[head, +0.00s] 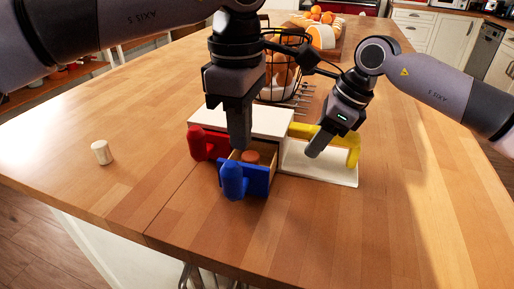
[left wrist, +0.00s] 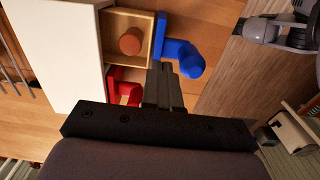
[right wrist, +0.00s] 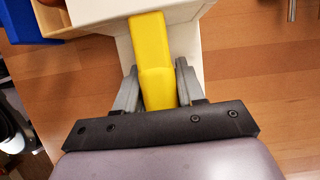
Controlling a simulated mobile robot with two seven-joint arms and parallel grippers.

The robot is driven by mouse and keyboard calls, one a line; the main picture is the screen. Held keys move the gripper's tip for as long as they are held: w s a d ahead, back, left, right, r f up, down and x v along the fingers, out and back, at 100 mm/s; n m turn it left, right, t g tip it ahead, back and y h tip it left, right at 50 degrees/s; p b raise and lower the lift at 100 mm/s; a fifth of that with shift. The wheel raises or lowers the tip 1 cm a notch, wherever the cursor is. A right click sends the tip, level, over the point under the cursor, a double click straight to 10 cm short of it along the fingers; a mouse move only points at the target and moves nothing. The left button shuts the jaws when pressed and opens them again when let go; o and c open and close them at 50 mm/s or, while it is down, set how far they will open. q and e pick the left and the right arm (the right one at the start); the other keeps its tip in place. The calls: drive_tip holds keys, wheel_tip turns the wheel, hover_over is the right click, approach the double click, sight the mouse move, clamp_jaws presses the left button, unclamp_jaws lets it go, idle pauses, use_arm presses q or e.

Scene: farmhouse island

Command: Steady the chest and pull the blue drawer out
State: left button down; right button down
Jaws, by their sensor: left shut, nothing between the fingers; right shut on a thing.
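A small white chest (head: 250,121) stands on the wooden island. Its blue drawer (head: 244,181) is pulled out toward the front, and a round brown-orange piece (left wrist: 130,41) lies inside it. A red drawer front with a knob (head: 207,143) is beside the blue one. A yellow handle (right wrist: 152,60) is on the chest's right side, above a white base plate (head: 330,173). My left gripper (head: 238,146) is shut and empty, above the open blue drawer beside its handle. My right gripper (right wrist: 155,88) is shut on the yellow handle.
A white cylinder (head: 102,152) stands alone on the left of the island. Behind the chest are a wire basket (head: 283,85) with brown items and a tray of oranges (head: 318,24). The front and right of the top are clear.

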use_arm(q)
drive_tip(key=shift+r, duration=1.9)
use_arm(e)
drive_tip(key=shift+s+d+f, duration=0.1)
drive_tip(key=shift+f, duration=0.15)
drive_tip(key=c, duration=0.6)
unclamp_jaws()
drive_tip(key=shift+r, duration=0.1)
drive_tip(key=shift+r, duration=0.1)
drive_tip(key=shift+c, duration=0.4)
drive_tip(key=shift+r, duration=0.1)
drive_tip(key=shift+d+r, duration=0.1)
drive_tip(key=shift+r, duration=0.3)
drive_tip(key=shift+v, duration=3.05)
drive_tip(key=shift+r, duration=0.1)
